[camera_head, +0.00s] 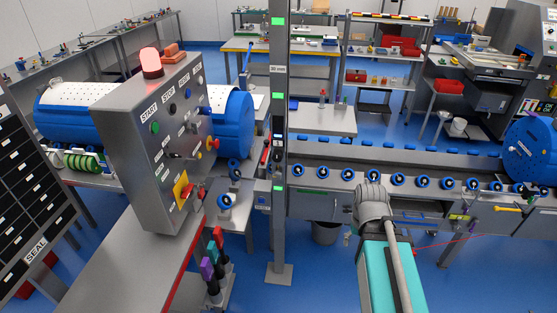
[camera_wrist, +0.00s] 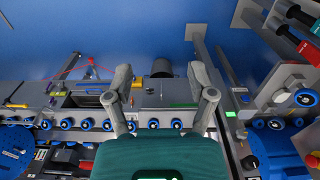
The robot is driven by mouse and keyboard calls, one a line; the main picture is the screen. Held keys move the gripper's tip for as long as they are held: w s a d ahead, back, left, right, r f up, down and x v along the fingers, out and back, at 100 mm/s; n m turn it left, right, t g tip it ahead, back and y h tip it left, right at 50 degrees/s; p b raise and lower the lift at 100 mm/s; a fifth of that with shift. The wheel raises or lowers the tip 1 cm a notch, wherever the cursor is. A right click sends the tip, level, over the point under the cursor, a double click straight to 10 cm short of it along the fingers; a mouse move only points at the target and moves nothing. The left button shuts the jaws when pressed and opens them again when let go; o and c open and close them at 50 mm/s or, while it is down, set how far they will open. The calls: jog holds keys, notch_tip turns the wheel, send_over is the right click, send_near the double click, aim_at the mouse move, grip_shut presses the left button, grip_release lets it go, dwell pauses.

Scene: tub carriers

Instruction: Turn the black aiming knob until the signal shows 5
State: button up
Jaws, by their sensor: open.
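A grey control box (camera_head: 130,125) stands at the left in the head view, with labelled buttons, switches and a red lamp (camera_head: 151,62) on top. A small dark knob (camera_head: 172,155) shows on its face, but I cannot tell whether it is the aiming knob. No signal number is readable. My gripper (camera_wrist: 160,97) is open and empty in the wrist view, its fingers wide apart above the floor and a bench row. It touches nothing that I can see. In the head view my arm reaches up from the lower right; the fingers are not clear there.
A grey post (camera_head: 279,130) with green lights stands right of the box. Behind my arm runs a roller conveyor (camera_head: 330,200) with blue-rimmed wheels. A thin red line (camera_head: 445,245) crosses right of my arm. Blue floor (camera_head: 325,275) is open between post and arm.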

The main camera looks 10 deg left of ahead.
jog(key=shift+o, duration=0.6)
jog(key=shift+w+f, duration=0.25)
jog(key=w+f+m+t+h+b, duration=0.2)
jog(key=w+f+t+h+b, duration=0.3)
jog(key=w, duration=0.4)
jog(key=n+t+y+b, duration=0.4)
jog(key=n+t+b, duration=0.1)
jog(key=t+b, duration=0.95)
send_near(277, 160)
jog(key=s+r+g+b, duration=0.1)
jog(key=s+g+b, duration=0.1)
jog(key=s, duration=0.1)
jog(key=shift+r+t, duration=0.2)
jog(key=shift+t, duration=0.05)
jog(key=w, duration=1.3)
jog(key=shift+w+d, duration=0.3)
jog(key=shift+w, duration=0.05)
